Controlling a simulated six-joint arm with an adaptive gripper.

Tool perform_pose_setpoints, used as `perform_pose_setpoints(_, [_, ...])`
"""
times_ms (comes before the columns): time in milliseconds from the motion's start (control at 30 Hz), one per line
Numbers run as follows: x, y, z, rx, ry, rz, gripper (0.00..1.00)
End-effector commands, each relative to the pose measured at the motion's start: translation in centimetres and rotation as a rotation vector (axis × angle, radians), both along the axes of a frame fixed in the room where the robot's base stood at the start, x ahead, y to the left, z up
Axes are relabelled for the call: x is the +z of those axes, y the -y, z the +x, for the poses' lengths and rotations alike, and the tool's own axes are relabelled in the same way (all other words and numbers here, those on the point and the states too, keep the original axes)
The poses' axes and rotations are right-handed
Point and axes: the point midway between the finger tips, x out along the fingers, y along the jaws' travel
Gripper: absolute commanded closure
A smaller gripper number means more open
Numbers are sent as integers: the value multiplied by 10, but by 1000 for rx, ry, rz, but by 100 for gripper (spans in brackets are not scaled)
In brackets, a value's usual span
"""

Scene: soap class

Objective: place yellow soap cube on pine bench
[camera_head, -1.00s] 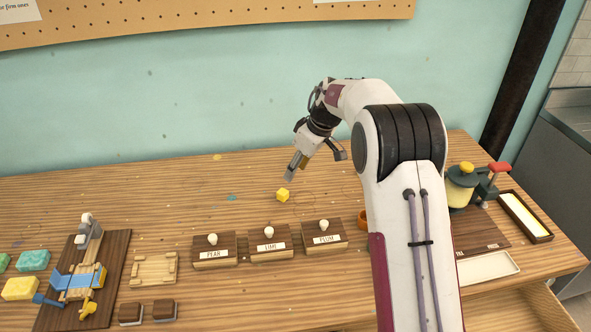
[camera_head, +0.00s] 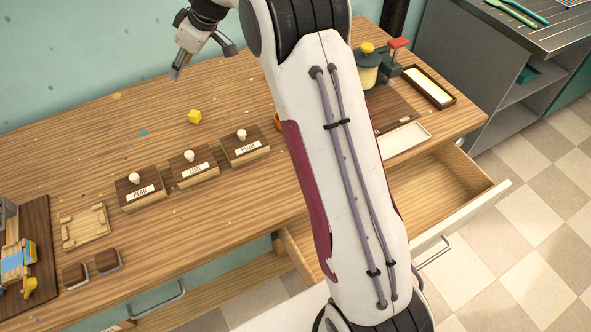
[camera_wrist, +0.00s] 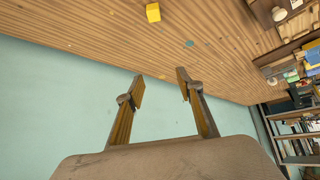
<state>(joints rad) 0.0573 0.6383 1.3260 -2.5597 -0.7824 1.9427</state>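The yellow soap cube (camera_head: 195,117) rests on the wooden bench top (camera_head: 110,125), behind the row of labelled wooden blocks. It also shows in the wrist view (camera_wrist: 153,12), on the bench and beyond my fingers. My gripper (camera_head: 203,60) is in the air behind and above the cube, apart from it. In the wrist view my gripper (camera_wrist: 160,77) has its two fingers spread, with nothing between them.
Three knobbed blocks, PEAR (camera_head: 141,190), a middle one (camera_head: 194,170) and PLUM (camera_head: 244,147), stand in front of the cube. A pale wooden frame (camera_head: 85,228) lies at left. A drawer (camera_head: 440,196) is open at right. Bench around the cube is clear.

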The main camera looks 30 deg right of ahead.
Motion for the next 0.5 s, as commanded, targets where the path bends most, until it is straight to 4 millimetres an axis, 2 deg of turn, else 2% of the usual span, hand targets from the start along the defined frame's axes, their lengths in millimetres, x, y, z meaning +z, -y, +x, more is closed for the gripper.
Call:
perform_pose_setpoints(33, [19,-5,2,-5,48,20,63])
perform_pose_setpoints(233, [88,-15,9,-49,241,82,63])
perform_pose_setpoints(500, [173,-4,2,-164,464,119,63])
